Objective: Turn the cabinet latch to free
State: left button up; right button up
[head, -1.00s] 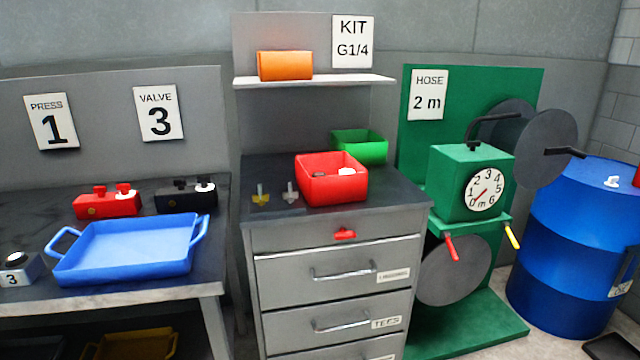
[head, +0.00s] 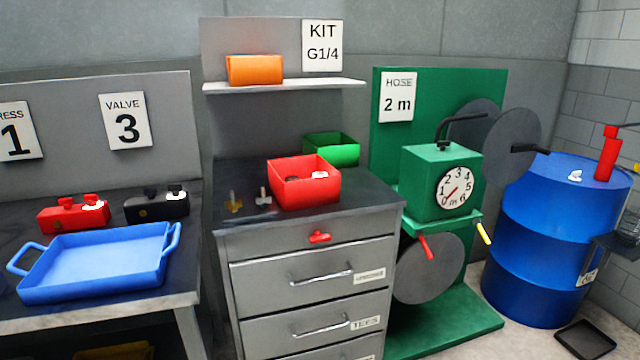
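The grey drawer cabinet (head: 300,249) stands in the middle of the head view. Its red latch (head: 319,237) sits on the front strip just below the dark top and above the upper drawer. The latch handle appears to lie roughly level. The upper drawer (head: 290,278) and the drawer below it (head: 290,328) look closed. Neither of my grippers shows in the view.
A red bin (head: 303,194), a green bin (head: 338,150) and small fittings (head: 235,203) stand on the cabinet top. A bench with a blue tray (head: 93,290) is at left. A green hose stand (head: 440,185) and blue drum (head: 555,240) are at right.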

aim_at(317, 237)
jog(key=i+j, duration=0.1)
jog(key=i, duration=0.5)
jog(key=i+j, duration=0.1)
jog(key=i, duration=0.5)
